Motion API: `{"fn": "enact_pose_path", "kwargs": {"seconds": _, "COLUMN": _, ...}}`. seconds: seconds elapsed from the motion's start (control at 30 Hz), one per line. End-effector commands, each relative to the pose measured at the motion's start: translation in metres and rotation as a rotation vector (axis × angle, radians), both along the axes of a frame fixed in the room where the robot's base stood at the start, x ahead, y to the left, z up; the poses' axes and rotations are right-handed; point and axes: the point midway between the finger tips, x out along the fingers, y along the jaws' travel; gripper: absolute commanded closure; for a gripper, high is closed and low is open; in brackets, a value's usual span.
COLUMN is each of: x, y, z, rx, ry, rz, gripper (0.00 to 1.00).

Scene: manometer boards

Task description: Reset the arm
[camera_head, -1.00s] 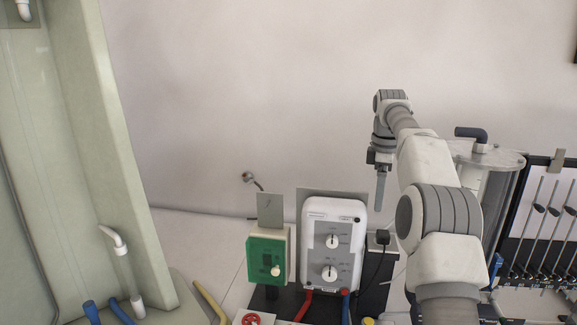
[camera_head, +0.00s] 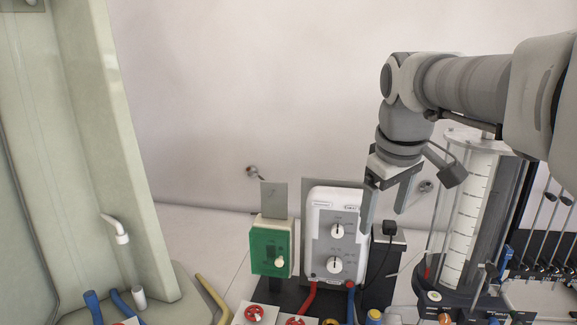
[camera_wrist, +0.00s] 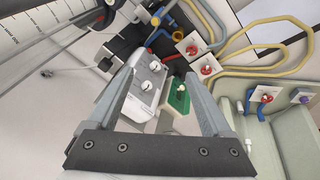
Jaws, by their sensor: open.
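My gripper (camera_head: 388,205) points down at the right of the head view, with its two fingers apart and nothing seen between them. Its left finger overlaps the right edge of the white control box (camera_head: 337,235) in the picture; I cannot tell whether they touch. In the wrist view my gripper (camera_wrist: 165,85) spreads its fingers wide, with the white box (camera_wrist: 147,85) and the green switch box (camera_wrist: 178,107) visible beyond and between them. My arm comes in from the right side of the head view.
The green switch box (camera_head: 270,248) stands left of the white box. A graduated clear cylinder (camera_head: 468,215) stands right of my gripper. A black plug with a cord (camera_head: 390,228) is below it. Valve plates with red knobs (camera_head: 254,313) lie in front. A pale green panel (camera_head: 95,150) fills the left.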

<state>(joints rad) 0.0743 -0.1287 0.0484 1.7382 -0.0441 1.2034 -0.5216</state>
Motion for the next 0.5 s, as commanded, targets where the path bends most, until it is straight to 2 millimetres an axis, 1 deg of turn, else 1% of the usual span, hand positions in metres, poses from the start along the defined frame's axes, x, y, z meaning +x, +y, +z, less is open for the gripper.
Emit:
{"fn": "enact_pose_path", "kwargs": {"seconds": 0.03, "x": -0.017, "y": 0.002, "z": -0.007, "rx": 0.014, "ry": -0.017, "rz": -0.032, "gripper": 0.16}}
{"fn": "enact_pose_path", "kwargs": {"seconds": 0.2, "x": -0.066, "y": 0.008, "z": -0.033, "rx": 0.070, "ry": -0.066, "rz": -0.152, "gripper": 0.16}}
{"fn": "enact_pose_path", "kwargs": {"seconds": 0.27, "x": -0.083, "y": 0.010, "z": -0.045, "rx": 0.093, "ry": -0.084, "rz": -0.195, "gripper": 0.16}}
{"fn": "enact_pose_path", "kwargs": {"seconds": 0.4, "x": -0.121, "y": 0.014, "z": -0.075, "rx": 0.151, "ry": -0.122, "rz": -0.293, "gripper": 0.16}}
{"fn": "enact_pose_path", "kwargs": {"seconds": 0.5, "x": -0.143, "y": 0.016, "z": -0.097, "rx": 0.190, "ry": -0.145, "rz": -0.354, "gripper": 0.16}}
